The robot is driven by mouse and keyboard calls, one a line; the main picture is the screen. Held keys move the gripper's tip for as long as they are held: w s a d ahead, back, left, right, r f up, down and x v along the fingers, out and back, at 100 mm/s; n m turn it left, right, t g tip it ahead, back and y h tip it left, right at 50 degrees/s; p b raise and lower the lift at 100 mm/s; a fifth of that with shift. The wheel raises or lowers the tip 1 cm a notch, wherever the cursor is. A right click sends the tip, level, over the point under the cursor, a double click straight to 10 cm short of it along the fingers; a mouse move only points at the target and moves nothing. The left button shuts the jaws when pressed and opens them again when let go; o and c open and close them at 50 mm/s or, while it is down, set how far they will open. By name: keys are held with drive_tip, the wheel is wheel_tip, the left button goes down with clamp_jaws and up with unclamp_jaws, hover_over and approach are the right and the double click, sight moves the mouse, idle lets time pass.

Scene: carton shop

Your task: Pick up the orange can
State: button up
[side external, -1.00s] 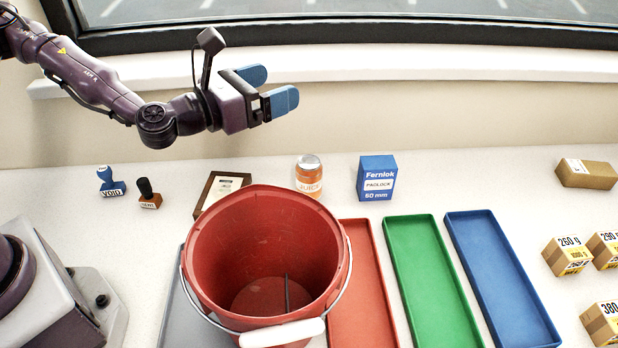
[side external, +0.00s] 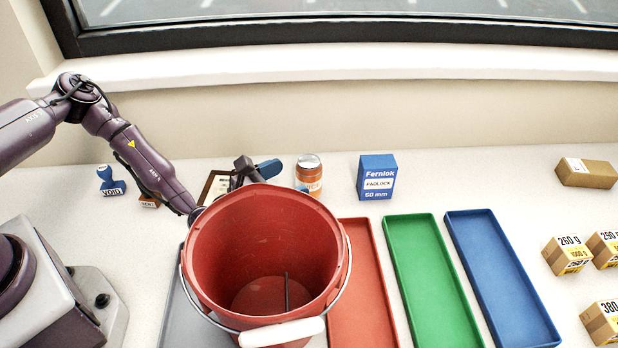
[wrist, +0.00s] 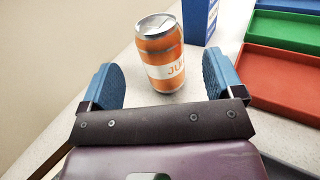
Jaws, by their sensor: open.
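The orange can (side external: 308,172), with a silver top and a white label band, stands upright on the white counter behind the red bucket. In the wrist view the can (wrist: 160,52) stands beyond and between my two blue fingertips. My gripper (wrist: 162,80) is open, with nothing between its fingers.
The red bucket (side external: 212,270) stands in front of my gripper. A blue padlock box (side external: 377,178) stands right of the can. Red (side external: 368,290), green (side external: 432,275) and blue (side external: 500,275) trays lie to the right. A framed card (side external: 216,186) and two stamps are left.

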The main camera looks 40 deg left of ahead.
sight(298, 175)
drive_tip(key=shift+x, duration=2.85)
drive_tip(key=c, duration=1)
